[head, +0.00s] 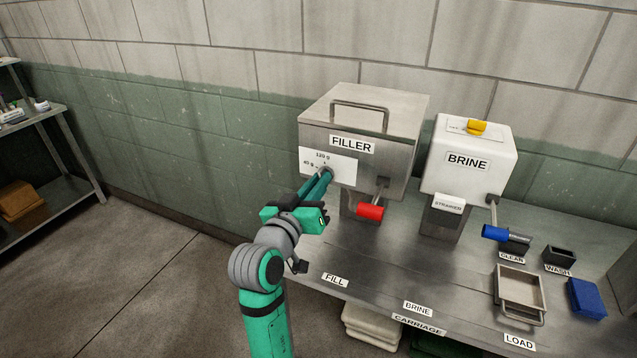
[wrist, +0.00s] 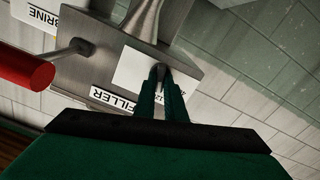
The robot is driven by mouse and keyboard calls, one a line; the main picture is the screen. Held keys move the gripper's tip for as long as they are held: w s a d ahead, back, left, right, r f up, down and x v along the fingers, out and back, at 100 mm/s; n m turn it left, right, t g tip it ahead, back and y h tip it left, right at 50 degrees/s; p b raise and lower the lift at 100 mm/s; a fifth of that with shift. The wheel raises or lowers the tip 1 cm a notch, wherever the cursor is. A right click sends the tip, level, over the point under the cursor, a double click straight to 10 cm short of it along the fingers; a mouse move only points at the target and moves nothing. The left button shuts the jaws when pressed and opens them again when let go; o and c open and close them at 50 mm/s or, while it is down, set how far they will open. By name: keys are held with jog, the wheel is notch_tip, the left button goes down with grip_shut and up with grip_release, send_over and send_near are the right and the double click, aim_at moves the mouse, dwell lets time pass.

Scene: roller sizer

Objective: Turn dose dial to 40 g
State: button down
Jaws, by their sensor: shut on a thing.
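The steel FILLER machine (head: 410,131) stands on the bench against the wall. Its white dial plate (head: 345,167) carries the marks "40 g" and "120 g" in the head view. The dose dial (head: 328,171) is a small dark knob on this plate, mostly hidden by my fingers. My gripper (head: 326,177) is shut on the dial. In the wrist view, both green fingers (wrist: 161,85) close on the knob in front of the white plate (wrist: 130,72), and the picture is upside down. I cannot tell which mark the dial points to.
A red-handled lever (head: 369,211) sticks out of the filler just right of my gripper. A white BRINE unit (head: 470,165) with a yellow knob and blue-handled lever stands further right. A tray (head: 519,288) and blue block (head: 587,298) lie at the bench's right. A shelf (head: 48,160) stands far left.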

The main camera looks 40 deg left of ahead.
jog(key=shift+a+f+n, duration=0.1)
jog(key=shift+f+n, duration=0.05)
jog(key=shift+n, duration=5.15)
jog(key=c, duration=1.8)
grip_release()
jog(key=shift+s, duration=0.15)
jog(key=v, duration=1)
jog(key=shift+s, duration=0.3)
